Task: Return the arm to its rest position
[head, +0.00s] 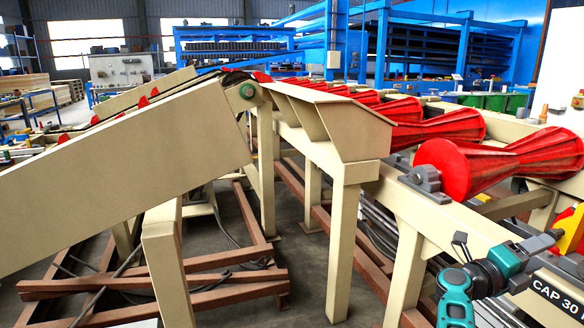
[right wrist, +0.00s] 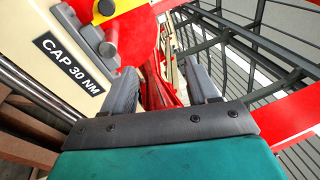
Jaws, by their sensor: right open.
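My right gripper (head: 506,247) is low at the right edge of the head view, in front of the cream frame of the roller conveyor. Its teal and dark-grey arm parts come up from the bottom edge. In the right wrist view the two grey fingers of the gripper (right wrist: 160,85) stand apart, with nothing held between them. A red part shows beyond the gap. My left gripper does not show.
A cream panel labelled "CAP 30 NM" (head: 556,296) and a yellow part (head: 571,232) are close to my right gripper. Red rollers (head: 470,160) run along the conveyor. A cream sloped conveyor (head: 130,170) fills the left. Grey bars (right wrist: 255,45) show right in the wrist view.

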